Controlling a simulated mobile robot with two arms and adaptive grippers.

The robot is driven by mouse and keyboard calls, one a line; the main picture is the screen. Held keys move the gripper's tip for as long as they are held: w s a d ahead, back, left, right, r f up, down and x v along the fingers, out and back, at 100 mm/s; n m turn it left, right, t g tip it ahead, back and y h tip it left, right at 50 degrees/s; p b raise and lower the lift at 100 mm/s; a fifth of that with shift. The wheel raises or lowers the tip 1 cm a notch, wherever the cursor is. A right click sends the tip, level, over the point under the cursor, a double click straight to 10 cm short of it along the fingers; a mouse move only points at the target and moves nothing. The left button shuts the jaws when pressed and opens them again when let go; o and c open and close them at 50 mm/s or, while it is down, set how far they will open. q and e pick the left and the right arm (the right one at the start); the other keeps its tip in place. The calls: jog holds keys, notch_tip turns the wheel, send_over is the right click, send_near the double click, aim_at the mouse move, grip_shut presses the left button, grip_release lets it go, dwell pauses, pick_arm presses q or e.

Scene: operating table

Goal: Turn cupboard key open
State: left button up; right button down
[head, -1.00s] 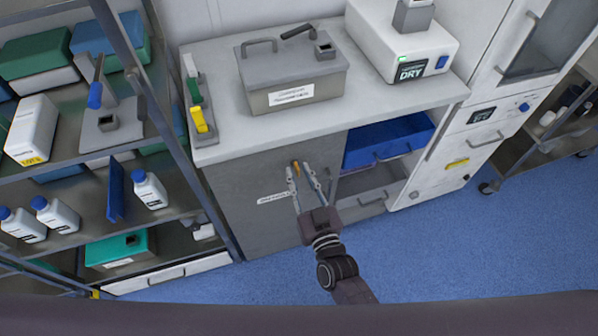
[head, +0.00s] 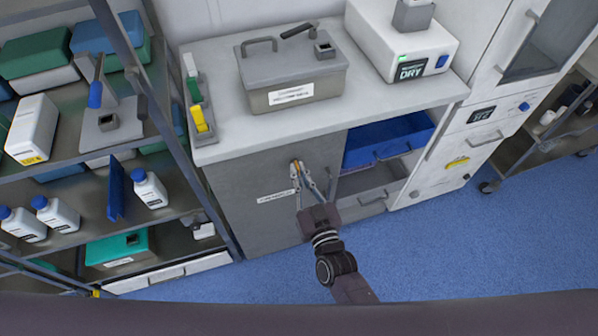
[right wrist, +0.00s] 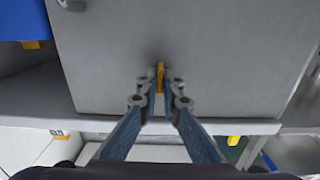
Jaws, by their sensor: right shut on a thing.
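The cupboard door (head: 245,205) is a grey panel under the counter and looks shut. The key (right wrist: 160,77) is a small yellow-orange piece on the door, seen edge-on between my fingers in the right wrist view. My right gripper (head: 299,170) reaches up to the door near its upper right part, and its fingers are shut on the key. It also shows in the right wrist view (right wrist: 160,88), one finger on each side of the key. The keyhole is hidden. My left gripper is not in view.
A counter (head: 215,150) above the door carries a grey metal box (head: 290,80) and a white dryer unit (head: 405,45). A blue bin (head: 385,140) sits in an open bay to the right. A shelf rack with bottles stands left. Blue floor is clear in front.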

jog(key=shift+d+f+m+b, duration=0.1)
jog(key=shift+m+b, duration=0.85)
jog(key=shift+m, duration=3.45)
jog(key=shift+d+f+m+b, duration=0.1)
jog(key=shift+m+b, duration=0.85)
jog(key=shift+m, duration=3.45)
jog(key=c, duration=2.1)
grip_release()
